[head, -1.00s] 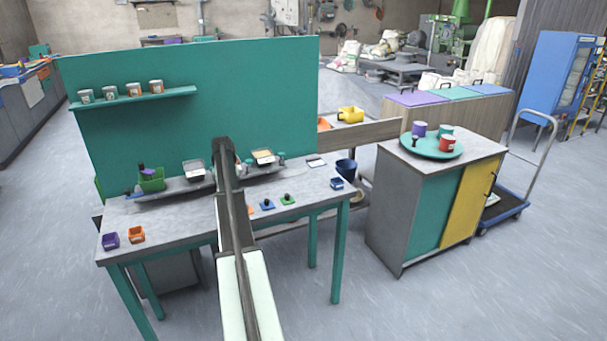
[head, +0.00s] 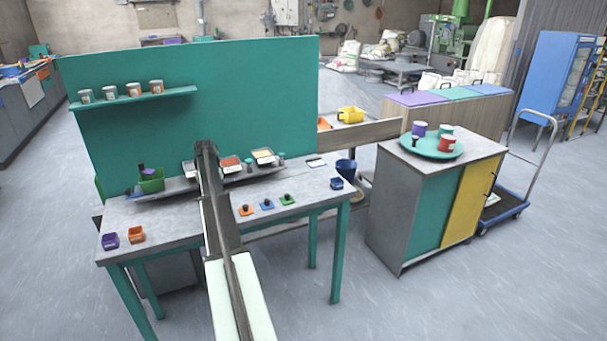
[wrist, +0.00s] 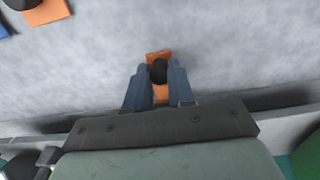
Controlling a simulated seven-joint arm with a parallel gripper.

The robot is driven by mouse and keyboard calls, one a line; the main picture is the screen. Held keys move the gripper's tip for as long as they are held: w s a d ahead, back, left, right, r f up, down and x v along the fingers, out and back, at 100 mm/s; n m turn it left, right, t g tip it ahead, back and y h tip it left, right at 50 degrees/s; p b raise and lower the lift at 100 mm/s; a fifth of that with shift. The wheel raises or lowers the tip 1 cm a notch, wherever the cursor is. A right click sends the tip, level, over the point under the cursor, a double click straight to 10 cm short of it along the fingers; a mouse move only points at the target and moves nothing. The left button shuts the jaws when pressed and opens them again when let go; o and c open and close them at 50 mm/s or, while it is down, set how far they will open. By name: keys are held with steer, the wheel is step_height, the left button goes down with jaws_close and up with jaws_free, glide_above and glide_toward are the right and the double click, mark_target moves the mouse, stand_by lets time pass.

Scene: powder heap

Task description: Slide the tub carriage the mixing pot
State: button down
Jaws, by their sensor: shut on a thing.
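In the wrist view, the two blue-grey fingers of my gripper (wrist: 159,88) are shut on a black knob (wrist: 158,71) that stands on a small orange piece (wrist: 160,56). The grey tabletop lies around it. In the head view my arm hides the gripper and this piece. A green tub (head: 152,184) with a purple thing in it stands at the left of the long tray-like ledge (head: 178,189) along the back of the table. I cannot tell which thing is the tub carriage or which is the mixing pot.
Orange, blue (head: 267,206) and green (head: 288,199) plates with black knobs lie right of my arm. Purple (head: 110,241) and orange (head: 137,234) bins stand at the front left. The left-middle tabletop is clear.

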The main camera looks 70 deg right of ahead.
steer(key=shift+w+a, duration=7.45)
steer(key=shift+w, duration=0.05)
steer(key=c, duration=1.1)
jaws_free()
steer(key=shift+r, duration=0.1)
step_height(320, 180, up, 7)
steer(key=shift+r, duration=0.15)
